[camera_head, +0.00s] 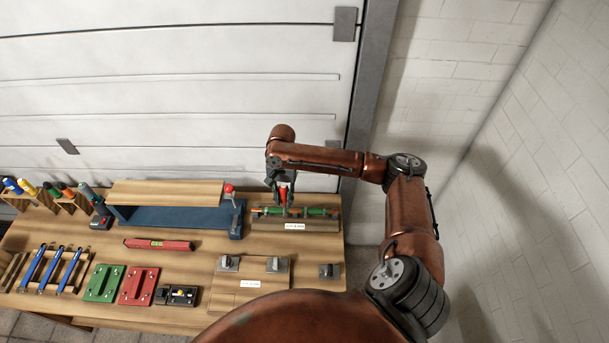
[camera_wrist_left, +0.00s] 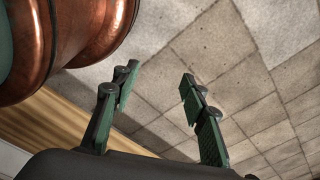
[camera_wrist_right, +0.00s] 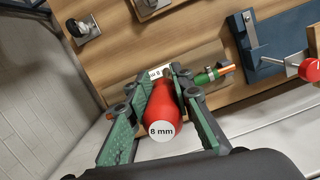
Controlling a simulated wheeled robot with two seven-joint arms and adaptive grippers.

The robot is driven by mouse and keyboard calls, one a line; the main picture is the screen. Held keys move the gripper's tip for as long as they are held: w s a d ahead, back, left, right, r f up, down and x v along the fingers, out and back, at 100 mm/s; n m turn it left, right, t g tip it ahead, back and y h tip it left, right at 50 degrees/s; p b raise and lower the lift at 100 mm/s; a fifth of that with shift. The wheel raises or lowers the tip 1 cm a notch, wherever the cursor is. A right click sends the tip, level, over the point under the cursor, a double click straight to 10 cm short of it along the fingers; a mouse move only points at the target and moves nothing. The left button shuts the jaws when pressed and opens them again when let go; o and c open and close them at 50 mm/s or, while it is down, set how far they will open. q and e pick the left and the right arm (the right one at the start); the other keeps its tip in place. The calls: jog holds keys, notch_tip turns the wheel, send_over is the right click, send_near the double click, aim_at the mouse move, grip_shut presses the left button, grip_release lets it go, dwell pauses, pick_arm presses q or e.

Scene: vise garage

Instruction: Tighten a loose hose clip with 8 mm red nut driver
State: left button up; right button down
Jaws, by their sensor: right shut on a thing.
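The red nut driver (camera_wrist_right: 162,108) has an "8 mm" mark on its handle end in the right wrist view. My right gripper (camera_wrist_right: 163,77) is shut on its handle. In the head view the red driver (camera_head: 283,193) points down over the hose assembly. The green hose (camera_head: 316,211) with copper pipe ends lies on a wooden stand (camera_head: 270,225) with a white label; it also shows in the right wrist view (camera_wrist_right: 206,78). The clip and the driver's tip are hidden by the handle and fingers. My left gripper (camera_wrist_left: 158,78) is open and empty above the floor.
A blue vise-like frame (camera_head: 165,217) with a wooden board (camera_head: 165,192) stands left of the hose. A red level (camera_head: 158,245), green plate (camera_head: 104,284), red plate (camera_head: 139,286) and several other tools lie on the bench. The garage door (camera_head: 200,130) is close behind.

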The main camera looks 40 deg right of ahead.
jog(key=d+r+m+p, duration=0.1)
jog(key=d+m+p, duration=0.1)
jog(key=d, duration=0.6)
pick_arm(q)
jog(key=f+b, duration=0.2)
jog(key=b, duration=0.1)
jog(key=s+f+b, duration=0.1)
jog(key=f+b, duration=0.1)
jog(key=b, duration=0.2)
pick_arm(e)
jog(key=f, duration=0.3)
jog(key=d+f, duration=0.1)
jog(key=f, duration=0.1)
jog(key=shift+s+f, duration=0.15)
jog(key=shift+s, duration=0.15)
jog(key=n, duration=0.4)
jog(key=d+n+h, duration=0.1)
jog(key=n, duration=0.7)
jog(key=shift+s+d+n+g+h, duration=0.25)
jog(key=shift+s+n+g+h, duration=0.05)
jog(key=shift+s, duration=0.1)
pick_arm(q)
jog(key=shift+r, duration=0.1)
